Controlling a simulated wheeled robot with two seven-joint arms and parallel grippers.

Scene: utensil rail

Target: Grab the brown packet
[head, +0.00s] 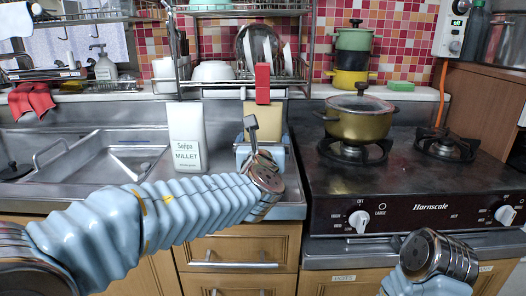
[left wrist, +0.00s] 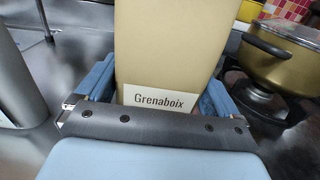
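The brown packet (left wrist: 172,45) is a tan upright box with a white label reading "Grenaboix". In the head view, its upper part (head: 272,116) shows at the sink's right end, behind my left wrist, which hides much of it. My left gripper (left wrist: 160,85) has its blue fingers spread wide, one on each side of the packet. The packet nearly fills the space between them; I cannot tell whether they touch it. In the head view the left gripper (head: 262,155) is partly hidden by its own wrist. My right gripper is out of view; only part of the right arm shows, bottom right.
A white millet packet (head: 187,138) stands close to the left of the brown packet. A gold lidded pot (head: 358,122) sits on the stove (head: 410,180) to the right. A dish rack (head: 205,88) is behind.

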